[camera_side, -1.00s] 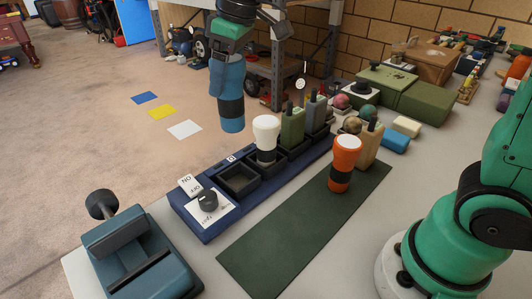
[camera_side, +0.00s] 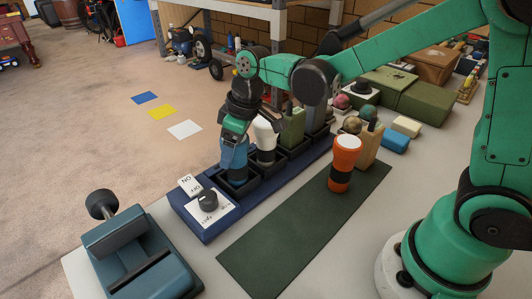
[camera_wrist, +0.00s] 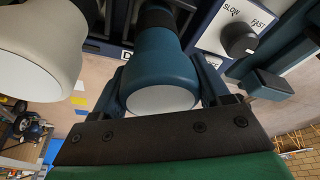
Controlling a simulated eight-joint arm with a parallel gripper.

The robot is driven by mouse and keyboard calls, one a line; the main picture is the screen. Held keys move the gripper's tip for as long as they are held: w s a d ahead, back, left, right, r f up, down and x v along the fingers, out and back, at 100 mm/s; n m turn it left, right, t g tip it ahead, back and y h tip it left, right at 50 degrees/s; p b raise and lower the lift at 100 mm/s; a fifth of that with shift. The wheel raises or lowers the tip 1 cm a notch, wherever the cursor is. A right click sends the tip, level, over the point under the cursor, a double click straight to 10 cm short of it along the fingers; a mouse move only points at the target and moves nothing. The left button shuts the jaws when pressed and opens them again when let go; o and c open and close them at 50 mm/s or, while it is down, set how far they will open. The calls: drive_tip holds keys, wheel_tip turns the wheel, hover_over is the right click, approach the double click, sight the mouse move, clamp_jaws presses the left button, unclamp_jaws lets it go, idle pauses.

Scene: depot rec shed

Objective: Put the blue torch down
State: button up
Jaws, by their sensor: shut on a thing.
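The blue torch (camera_side: 234,160) stands upright with its lower end in the front compartment of the dark blue charging rack (camera_side: 205,233). My gripper (camera_side: 234,140) is shut on its upper part from above. In the wrist view the blue torch (camera_wrist: 160,75) fills the space between the fingers, its pale round end facing the camera. The torch's lower end is hidden by the compartment walls in the side view. A white torch (camera_side: 265,138) stands in the compartment just behind, close to my gripper; it also shows at the left of the wrist view (camera_wrist: 35,60).
An orange torch (camera_side: 343,165) stands on the dark green mat (camera_side: 290,235). Green and grey radios (camera_side: 291,128) fill rack places farther back. The rack's dial (camera_side: 207,199) is just in front of the blue torch. A teal vise-like block (camera_side: 140,255) is at front left.

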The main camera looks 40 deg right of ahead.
drive_tip(key=shift+f, duration=0.1)
drive_tip(key=o, duration=1.4)
drive_tip(key=shift+o, duration=0.2)
drive_tip(key=v, duration=1.2)
drive_tip(key=s+d+f+m+t+h, duration=0.1)
drive_tip(key=s+d+f+m+t, duration=0.3)
drive_tip(key=s+d+f+m, duration=0.1)
drive_tip(key=shift+s+f+m+h, duration=0.3)
drive_tip(key=shift+s+f+m, duration=0.3)
drive_tip(key=shift+s, duration=0.5)
